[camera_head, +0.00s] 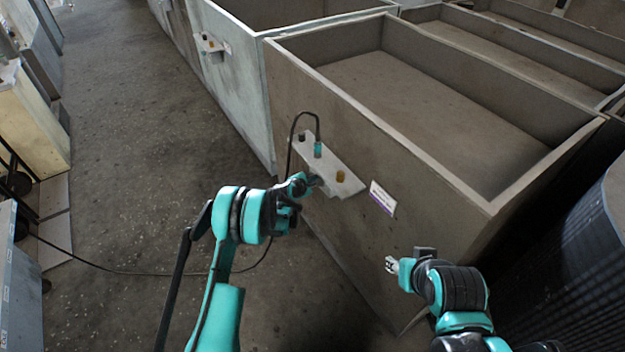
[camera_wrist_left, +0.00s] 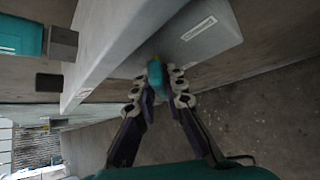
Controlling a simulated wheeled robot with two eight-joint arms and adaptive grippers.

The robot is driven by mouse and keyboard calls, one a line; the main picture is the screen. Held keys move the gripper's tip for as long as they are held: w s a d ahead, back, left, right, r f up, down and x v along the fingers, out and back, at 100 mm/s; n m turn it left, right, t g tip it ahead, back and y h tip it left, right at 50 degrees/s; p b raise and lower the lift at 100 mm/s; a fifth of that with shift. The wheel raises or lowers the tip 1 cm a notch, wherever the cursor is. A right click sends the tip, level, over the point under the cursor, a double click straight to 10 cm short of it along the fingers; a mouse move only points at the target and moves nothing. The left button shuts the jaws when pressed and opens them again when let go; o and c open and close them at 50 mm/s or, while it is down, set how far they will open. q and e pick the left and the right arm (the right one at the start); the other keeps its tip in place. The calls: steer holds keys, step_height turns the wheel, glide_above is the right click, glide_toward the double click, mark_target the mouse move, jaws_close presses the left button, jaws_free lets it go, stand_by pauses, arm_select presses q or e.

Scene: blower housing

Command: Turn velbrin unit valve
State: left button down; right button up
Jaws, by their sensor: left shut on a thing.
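A pale bracket panel (camera_head: 330,178) sticks out from the side of the grey housing (camera_head: 345,225). My left gripper (camera_head: 311,183) is at the panel's near left edge. In the left wrist view its fingers (camera_wrist_left: 161,88) are shut on a small teal valve handle (camera_wrist_left: 155,72) beside the panel (camera_wrist_left: 215,38). My right gripper (camera_head: 391,265) is lower right, apart from the panel; its jaw state is too small to tell.
A white and purple label (camera_head: 382,197) is on the housing, right of the panel. Another housing (camera_head: 232,75) with a similar bracket (camera_head: 210,46) stands behind. A dark ribbed cylinder (camera_head: 575,265) is at right. The floor (camera_head: 130,130) at left is mostly open, with a cable across it.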

arm_select(q)
steer(key=m+t, duration=0.1)
steer(key=t, duration=0.1)
steer(key=shift+f+m+t+y, duration=0.1)
steer(key=shift+m+t+y, duration=0.2)
steer(key=shift+m+y, duration=0.1)
steer(key=shift+m+t, duration=0.9)
steer(key=shift+t, duration=0.2)
steer(key=c, duration=1.6)
jaws_free()
